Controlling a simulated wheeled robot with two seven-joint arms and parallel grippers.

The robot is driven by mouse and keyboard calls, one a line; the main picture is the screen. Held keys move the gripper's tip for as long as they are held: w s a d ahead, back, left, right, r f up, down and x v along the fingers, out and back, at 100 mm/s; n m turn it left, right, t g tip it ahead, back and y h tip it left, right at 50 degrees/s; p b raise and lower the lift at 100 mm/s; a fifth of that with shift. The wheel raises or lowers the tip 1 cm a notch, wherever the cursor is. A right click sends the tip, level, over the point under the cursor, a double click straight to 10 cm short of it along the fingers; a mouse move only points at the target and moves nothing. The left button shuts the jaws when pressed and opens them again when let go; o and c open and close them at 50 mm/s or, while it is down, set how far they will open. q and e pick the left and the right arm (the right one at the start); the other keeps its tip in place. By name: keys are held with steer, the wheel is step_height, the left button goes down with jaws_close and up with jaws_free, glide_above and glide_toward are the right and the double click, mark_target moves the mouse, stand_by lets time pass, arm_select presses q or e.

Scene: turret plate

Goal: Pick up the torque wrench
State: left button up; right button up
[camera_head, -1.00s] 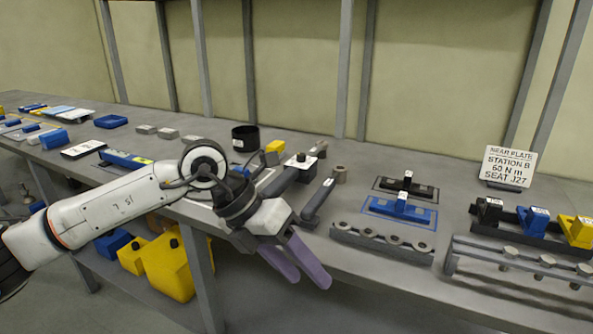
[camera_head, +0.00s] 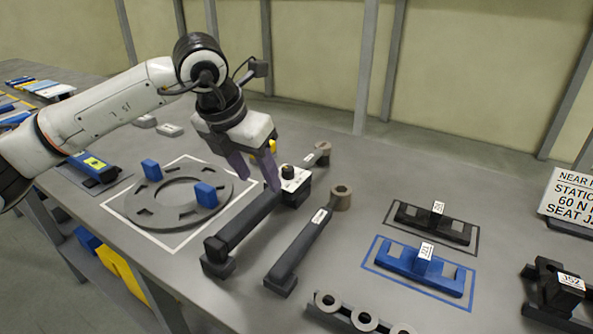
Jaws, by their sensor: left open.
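Two long dark tools lie side by side on the bench; I cannot tell for sure which is the torque wrench. One is a dark bar (camera_head: 245,226) with a white-topped head and black knob at its far end. The other is a dark-handled tool (camera_head: 302,250) with a white label and a round, ring-like grey head. My left gripper (camera_head: 257,182) is open and empty, with purple fingers pointing down. My right gripper is not in view.
A grey ring plate (camera_head: 160,206) with two blue blocks lies in a white outline at left. Black (camera_head: 432,222) and blue (camera_head: 420,268) fixtures sit in outlines at right. A rack of rings (camera_head: 363,320) is at the front. A sign (camera_head: 572,203) stands far right.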

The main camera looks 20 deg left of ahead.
mark_target(266, 195)
arm_select(q)
steer(key=shift+w+f, duration=0.3)
steer(key=shift+w, duration=0.1)
steer(key=x, duration=0.3)
steer(key=shift+s+f, duration=0.1)
steer(key=shift+s, duration=0.15)
steer(key=shift+w+f, duration=0.1)
steer(key=shift+f, duration=0.2)
steer(key=p+x, duration=0.1)
steer(key=x, duration=0.4)
steer(key=shift+f+p, duration=0.1)
steer(key=shift+p, duration=0.25)
steer(key=shift+f, duration=0.2)
jaws_close()
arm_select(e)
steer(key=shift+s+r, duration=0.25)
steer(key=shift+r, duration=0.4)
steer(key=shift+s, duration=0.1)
